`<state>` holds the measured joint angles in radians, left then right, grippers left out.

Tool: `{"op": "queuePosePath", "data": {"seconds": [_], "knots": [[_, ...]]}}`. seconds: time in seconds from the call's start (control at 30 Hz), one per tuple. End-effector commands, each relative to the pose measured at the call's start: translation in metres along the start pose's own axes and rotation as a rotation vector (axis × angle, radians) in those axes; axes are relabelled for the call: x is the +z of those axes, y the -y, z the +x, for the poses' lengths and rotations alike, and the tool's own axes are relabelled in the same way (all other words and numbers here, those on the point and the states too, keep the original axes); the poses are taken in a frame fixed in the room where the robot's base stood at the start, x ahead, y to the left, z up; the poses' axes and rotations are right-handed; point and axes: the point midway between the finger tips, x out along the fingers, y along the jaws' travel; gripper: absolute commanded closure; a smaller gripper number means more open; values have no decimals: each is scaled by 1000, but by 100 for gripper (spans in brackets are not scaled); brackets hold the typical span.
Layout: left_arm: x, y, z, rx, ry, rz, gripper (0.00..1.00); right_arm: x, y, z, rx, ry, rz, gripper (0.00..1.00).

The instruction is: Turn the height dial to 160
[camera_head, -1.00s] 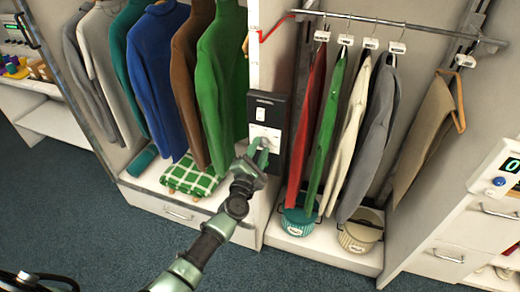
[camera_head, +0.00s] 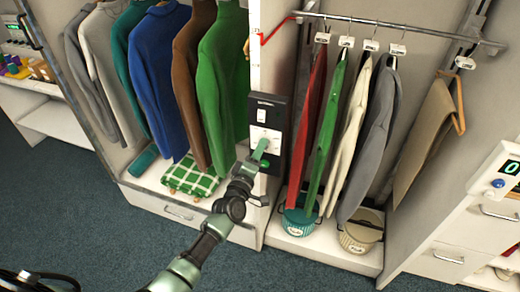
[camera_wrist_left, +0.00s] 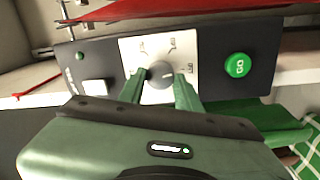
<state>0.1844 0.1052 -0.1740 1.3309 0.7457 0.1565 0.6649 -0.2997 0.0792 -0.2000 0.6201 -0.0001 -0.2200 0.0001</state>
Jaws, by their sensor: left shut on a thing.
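The height dial (camera_wrist_left: 160,76) is a round grey knob on a white plate in the left wrist view. The plate (camera_wrist_left: 160,50) carries small marks around the knob, too small to read surely. It is set in a dark control panel (camera_wrist_left: 215,50), which also shows on the partition's front edge in the head view (camera_head: 281,107). My left gripper (camera_wrist_left: 160,88) has its two green fingers on either side of the dial, shut on it. In the head view my left gripper (camera_head: 257,154) reaches the panel's lower part and partly hides the dial. My right gripper is not in view.
The panel also has a green button (camera_wrist_left: 237,65) and a pale switch (camera_wrist_left: 95,87). Hanging trousers (camera_head: 313,120) are close right of the panel; sweaters (camera_head: 222,85) hang to its left. A folded green checked cloth (camera_head: 190,179) lies below. Two baskets (camera_head: 300,219) stand on the shelf.

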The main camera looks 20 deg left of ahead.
Motion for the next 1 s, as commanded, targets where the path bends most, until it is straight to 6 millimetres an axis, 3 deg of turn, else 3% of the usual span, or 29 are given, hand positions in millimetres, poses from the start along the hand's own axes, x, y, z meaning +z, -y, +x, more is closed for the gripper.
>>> {"op": "queuePosePath", "data": {"seconds": [1.0], "knots": [[0,-2,0,-5,57,947,100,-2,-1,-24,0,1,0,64]]}}
